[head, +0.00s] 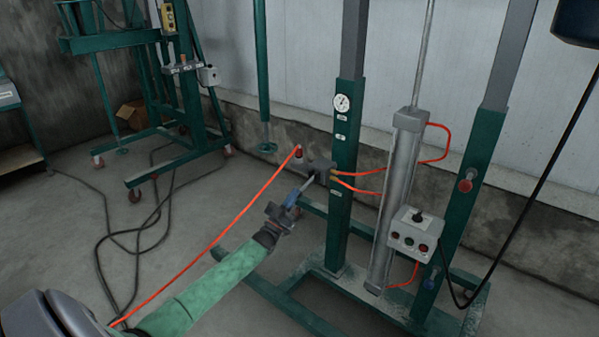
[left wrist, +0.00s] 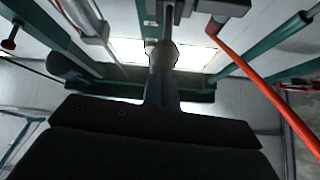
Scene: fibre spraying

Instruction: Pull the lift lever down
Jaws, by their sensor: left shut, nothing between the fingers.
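The lift lever (head: 308,184) is a thin metal rod with what looks like a blue grip. It slants down and left from a grey valve block (head: 318,168) on the green post. My left gripper (head: 281,213) is shut and empty at the lever's lower end. I cannot tell whether it touches the lever. In the left wrist view, my gripper (left wrist: 163,55) points up toward the lever, and its dark tip covers part of the rod. The valve block (left wrist: 222,5) shows at the top edge there. My right gripper is not in view.
A red hose (head: 215,240) runs from the valve block to the lower left. A silver cylinder (head: 398,195) and a button box (head: 413,233) stand right of the post (head: 340,190). The green base frame (head: 300,305) is below. Black cables lie on the floor at left.

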